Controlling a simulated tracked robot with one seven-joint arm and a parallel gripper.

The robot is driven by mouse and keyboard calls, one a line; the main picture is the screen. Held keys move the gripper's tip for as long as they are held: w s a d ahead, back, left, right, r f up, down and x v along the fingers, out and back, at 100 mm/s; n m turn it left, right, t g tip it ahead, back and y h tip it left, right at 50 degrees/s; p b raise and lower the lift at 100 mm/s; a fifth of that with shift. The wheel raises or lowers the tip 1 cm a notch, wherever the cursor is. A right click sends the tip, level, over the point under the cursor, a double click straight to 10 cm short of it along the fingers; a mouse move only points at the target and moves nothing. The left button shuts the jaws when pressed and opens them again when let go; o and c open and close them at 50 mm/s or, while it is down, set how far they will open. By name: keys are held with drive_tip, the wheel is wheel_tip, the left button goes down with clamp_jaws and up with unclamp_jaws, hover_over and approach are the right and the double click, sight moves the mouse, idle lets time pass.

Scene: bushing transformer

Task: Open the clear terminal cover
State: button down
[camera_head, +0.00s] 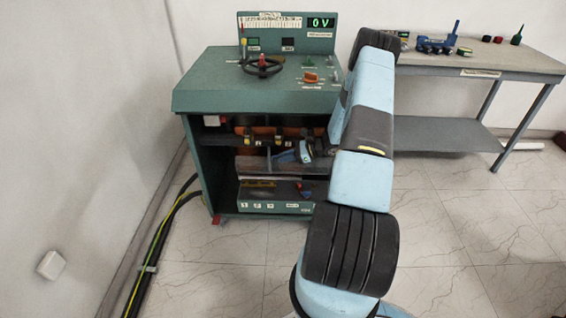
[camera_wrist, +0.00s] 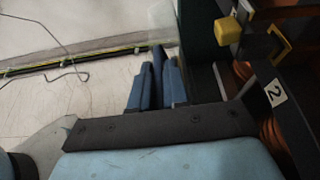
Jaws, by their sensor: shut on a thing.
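The green transformer cabinet (camera_head: 250,95) stands at the left, its front open below the top. In the head view, a greyish see-through panel, which seems to be the clear terminal cover (camera_head: 252,165), spans the opening below a row of terminals. My gripper (camera_head: 284,157) is at this panel, inside the front of the cabinet. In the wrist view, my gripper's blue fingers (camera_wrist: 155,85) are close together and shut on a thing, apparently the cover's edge. The clear material between the fingers is hard to make out, and my arm hides the cover's right end.
A yellow knob (camera_wrist: 228,30), an orange coil (camera_wrist: 243,70) and a label "2" (camera_wrist: 276,92) are close right of my fingers. A grey side table (camera_head: 470,65) holds small parts. Cables run along the left wall.

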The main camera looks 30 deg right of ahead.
drive_tip(key=shift+w, duration=0.1)
idle(0.3)
drive_tip(key=c, duration=1.5)
unclamp_jaws()
drive_tip(key=shift+d+r, duration=0.1)
drive_tip(key=shift+d, duration=0.05)
drive_tip(key=v, duration=1.3)
drive_tip(key=shift+d+r, duration=0.1)
drive_tip(key=shift+d, duration=0.1)
